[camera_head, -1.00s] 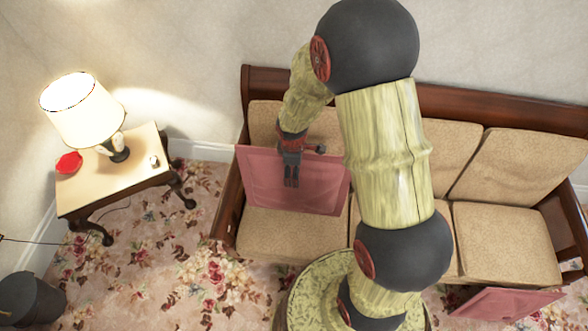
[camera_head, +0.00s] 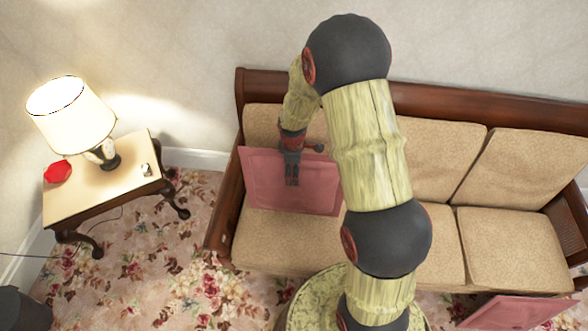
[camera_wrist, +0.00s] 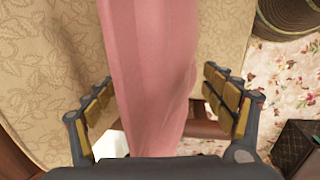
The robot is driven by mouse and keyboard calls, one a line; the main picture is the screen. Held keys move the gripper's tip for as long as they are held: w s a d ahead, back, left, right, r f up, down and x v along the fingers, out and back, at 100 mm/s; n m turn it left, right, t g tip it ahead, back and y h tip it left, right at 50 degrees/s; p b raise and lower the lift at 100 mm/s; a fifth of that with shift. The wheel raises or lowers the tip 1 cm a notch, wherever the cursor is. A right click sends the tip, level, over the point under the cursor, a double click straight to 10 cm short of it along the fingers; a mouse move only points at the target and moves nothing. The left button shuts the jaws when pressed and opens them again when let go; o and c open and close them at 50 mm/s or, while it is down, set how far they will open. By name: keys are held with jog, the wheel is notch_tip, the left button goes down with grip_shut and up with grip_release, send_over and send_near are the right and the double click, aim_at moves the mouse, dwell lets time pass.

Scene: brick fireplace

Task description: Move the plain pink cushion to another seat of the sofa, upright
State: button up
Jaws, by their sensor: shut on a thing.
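The plain pink cushion (camera_head: 312,193) stands upright, leaning back a little, at the left seat of the sofa (camera_head: 436,97) in the head view. It hides part of the left backrest. My gripper (camera_head: 292,182) reaches down over its upper middle and is shut on it. In the wrist view the cushion (camera_wrist: 160,70) runs edge-on between the two fingers of my gripper (camera_wrist: 160,85). Some space shows beside the cushion there, so the exact contact is hard to see. A second pink cushion (camera_head: 520,311) lies low at the bottom right, in front of the sofa, partly cut off.
The middle and right seats (camera_head: 515,250) are bare; my arm hides part of the middle. A side table (camera_head: 100,190) with a lit lamp (camera_head: 72,117) and a red object (camera_head: 58,172) stands left of the sofa. A dark bin (camera_head: 22,310) is at the bottom left.

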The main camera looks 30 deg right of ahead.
jog(key=shift+f+b, duration=0.55)
jog(key=shift+f, duration=0.2)
jog(key=shift+w+d+r+p, duration=0.25)
jog(key=shift+w+p, duration=0.2)
jog(key=shift+p, duration=0.5)
jog(key=shift+w+d+f+p, duration=0.25)
jog(key=shift+w+d+p, duration=0.25)
jog(key=shift+p, duration=0.55)
jog(key=shift+a, duration=0.1)
jog(key=shift+w, duration=0.1)
jog(key=shift+w+d+f, duration=0.25)
jog(key=shift+w+d, duration=0.45)
jog(key=shift+w, duration=0.35)
jog(key=shift+w+d+f, duration=0.2)
jog(key=shift+w+d, duration=0.5)
jog(key=shift+w, duration=0.3)
